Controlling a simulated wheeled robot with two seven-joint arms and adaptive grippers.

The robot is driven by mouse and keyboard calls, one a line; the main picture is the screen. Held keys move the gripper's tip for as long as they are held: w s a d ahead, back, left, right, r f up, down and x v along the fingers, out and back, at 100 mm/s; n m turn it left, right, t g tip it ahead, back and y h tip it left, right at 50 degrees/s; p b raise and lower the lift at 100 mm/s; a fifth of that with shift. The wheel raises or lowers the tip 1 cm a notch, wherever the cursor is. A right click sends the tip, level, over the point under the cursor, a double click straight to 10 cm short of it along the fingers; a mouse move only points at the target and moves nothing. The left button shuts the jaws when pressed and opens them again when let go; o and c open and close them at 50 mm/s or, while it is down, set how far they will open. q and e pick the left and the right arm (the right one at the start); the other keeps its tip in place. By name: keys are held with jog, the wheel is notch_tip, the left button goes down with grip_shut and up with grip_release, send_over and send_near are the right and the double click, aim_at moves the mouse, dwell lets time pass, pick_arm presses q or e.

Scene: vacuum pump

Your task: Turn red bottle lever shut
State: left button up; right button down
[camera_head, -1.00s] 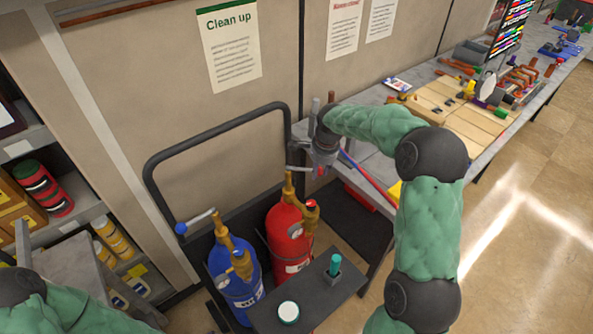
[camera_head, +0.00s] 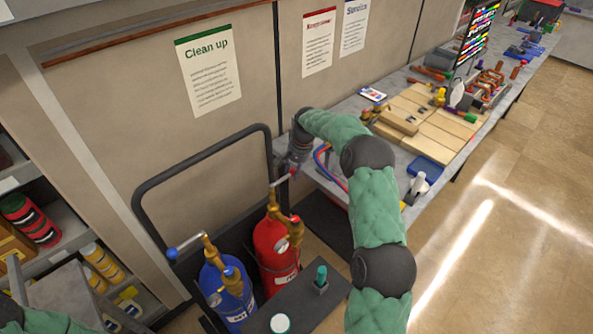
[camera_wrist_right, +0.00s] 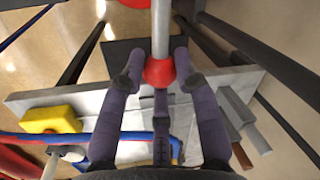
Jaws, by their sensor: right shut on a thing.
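The red bottle (camera_head: 270,245) stands upright in the cart, with a brass valve on top. Its grey lever (camera_head: 280,180) slants up and right from the valve to a red knob (camera_head: 293,171). My right gripper (camera_head: 292,160) is at the lever's knob end. In the right wrist view, my right gripper's fingers (camera_wrist_right: 158,70) are on both sides of the red knob (camera_wrist_right: 158,74), shut on it, and the grey lever (camera_wrist_right: 160,32) runs away from them. My left arm (camera_head: 45,322) shows at the bottom left; its gripper is out of the picture.
A blue bottle (camera_head: 222,290) with a blue-knobbed lever (camera_head: 188,246) stands left of the red one. The cart's black handle (camera_head: 205,152) rises behind. A workbench with wooden boards (camera_head: 425,120) is at the right, shelves (camera_head: 60,245) at the left.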

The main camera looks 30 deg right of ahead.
jog(key=shift+w+n, duration=0.25)
jog(key=shift+n, duration=0.05)
dwell(0.4)
jog(key=c, duration=0.9)
grip_release()
jog(key=shift+w, duration=0.1)
notch_tip(320, 180, up, 12)
jog(key=s+d, duration=0.1)
jog(key=shift+s+d, duration=0.3)
jog(key=shift+s, duration=0.05)
